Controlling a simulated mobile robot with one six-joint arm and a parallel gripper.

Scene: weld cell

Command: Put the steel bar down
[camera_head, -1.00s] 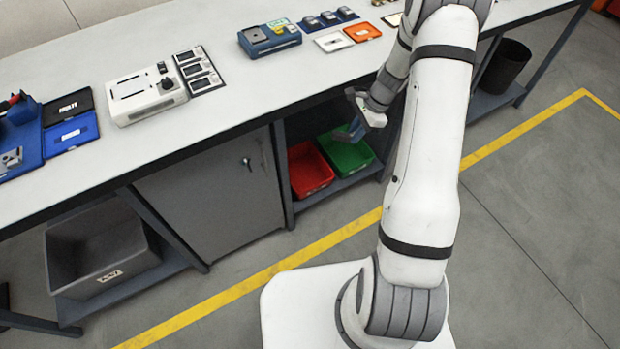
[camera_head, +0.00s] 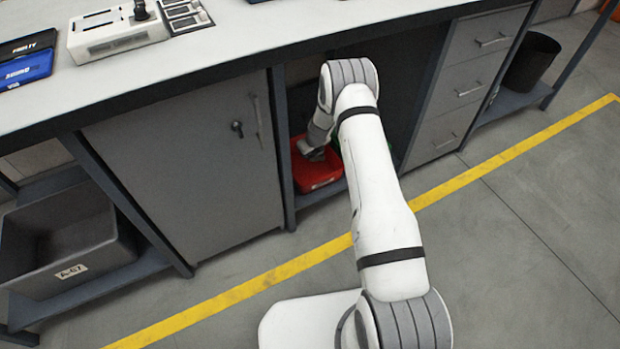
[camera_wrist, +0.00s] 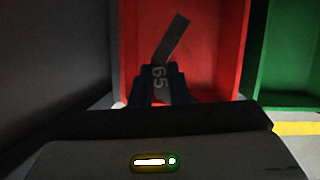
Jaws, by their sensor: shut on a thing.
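The steel bar (camera_wrist: 174,38) is a thin grey strip that shows in the wrist view, slanting up and right from the jaws. My gripper (camera_wrist: 160,84) is shut on its near end, where the marking "65" is visible. The bar is over the red bin (camera_wrist: 215,88), with the bin's red floor behind it. I cannot tell whether the bar touches the bin. In the head view my gripper (camera_head: 312,152) reaches under the bench to the red bin (camera_head: 318,174). The bar is hidden there.
A green bin (camera_wrist: 293,60) stands right of the red one. A grey cabinet (camera_head: 185,165) is close on the left, and drawers (camera_head: 465,85) are on the right. The bench top (camera_head: 240,45) overhangs the shelf. A grey crate (camera_head: 62,240) sits at far left.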

